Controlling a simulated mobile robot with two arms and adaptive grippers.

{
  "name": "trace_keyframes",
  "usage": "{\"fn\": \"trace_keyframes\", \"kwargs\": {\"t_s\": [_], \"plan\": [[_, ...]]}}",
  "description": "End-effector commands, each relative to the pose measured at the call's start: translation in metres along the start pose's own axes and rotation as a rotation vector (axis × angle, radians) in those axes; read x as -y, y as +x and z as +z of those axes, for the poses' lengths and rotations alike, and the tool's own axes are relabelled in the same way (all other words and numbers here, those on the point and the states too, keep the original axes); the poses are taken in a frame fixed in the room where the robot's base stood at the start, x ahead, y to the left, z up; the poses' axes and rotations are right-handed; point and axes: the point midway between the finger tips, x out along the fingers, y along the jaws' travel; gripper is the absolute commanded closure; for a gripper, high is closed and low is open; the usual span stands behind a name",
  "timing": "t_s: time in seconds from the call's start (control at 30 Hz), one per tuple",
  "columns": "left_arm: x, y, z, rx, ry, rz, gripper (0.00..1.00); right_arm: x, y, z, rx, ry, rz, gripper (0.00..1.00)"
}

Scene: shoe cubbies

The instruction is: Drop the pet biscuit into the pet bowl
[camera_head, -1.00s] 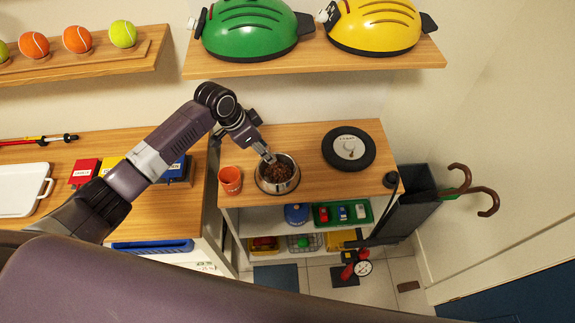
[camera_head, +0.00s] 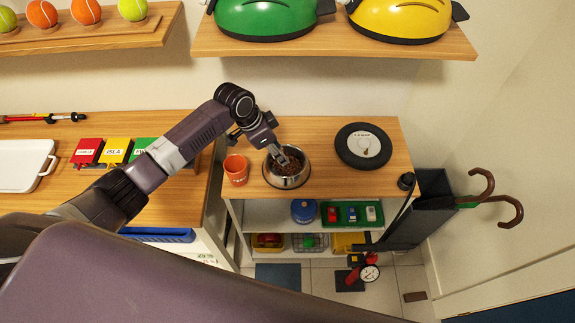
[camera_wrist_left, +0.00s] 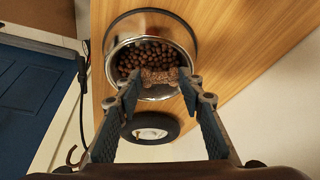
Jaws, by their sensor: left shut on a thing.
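The pet bowl (camera_head: 304,178) is a round metal bowl with brown kibble in it, standing on the wooden top of a low shelf unit. My left gripper (camera_head: 281,158) reaches into the bowl's opening from the upper left. In the left wrist view, the brown, bone-shaped pet biscuit (camera_wrist_left: 160,77) lies between the fingertips of my left gripper (camera_wrist_left: 160,84), which is shut on it. There it shows in front of the kibble and inside the outline of the bowl (camera_wrist_left: 176,28). I cannot tell whether the biscuit touches the kibble. My right gripper is out of view.
An orange cup (camera_head: 236,170) stands just left of the bowl. A shelf (camera_head: 330,45) with green and yellow helmet-like things hangs above. A dark umbrella stand (camera_head: 425,215) is beside the unit.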

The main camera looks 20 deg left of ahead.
Motion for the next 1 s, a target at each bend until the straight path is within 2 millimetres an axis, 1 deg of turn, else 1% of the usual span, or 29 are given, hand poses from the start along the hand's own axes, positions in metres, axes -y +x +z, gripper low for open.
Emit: {"fn": "trace_keyframes", "kwargs": {"t_s": [0.17,0.2,0.33,0.37,0.57,0.67,0.73,0.87,1.0], "plan": [[0.000,-0.001,0.000,0.000,0.000,-0.001,0.75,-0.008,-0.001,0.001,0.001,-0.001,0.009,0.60],[0.000,-0.001,0.000,0.001,0.000,0.000,0.60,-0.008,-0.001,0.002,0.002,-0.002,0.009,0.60],[0.000,-0.001,0.000,0.001,0.000,0.000,0.46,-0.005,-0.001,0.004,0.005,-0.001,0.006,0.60],[0.000,-0.001,0.000,0.001,0.000,0.000,0.44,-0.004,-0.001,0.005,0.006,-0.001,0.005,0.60],[0.000,-0.001,0.000,0.001,0.000,0.000,0.44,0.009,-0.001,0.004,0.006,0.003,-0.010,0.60],[0.000,-0.003,0.000,0.000,0.000,-0.001,0.44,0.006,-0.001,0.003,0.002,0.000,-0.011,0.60],[0.001,-0.008,0.000,0.000,0.000,-0.001,0.44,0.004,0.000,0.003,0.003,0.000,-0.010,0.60],[0.001,-0.028,0.000,-0.001,0.002,-0.003,0.44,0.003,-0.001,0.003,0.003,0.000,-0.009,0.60],[0.001,-0.060,0.001,-0.002,0.003,-0.004,0.44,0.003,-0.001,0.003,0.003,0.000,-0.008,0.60]]}}
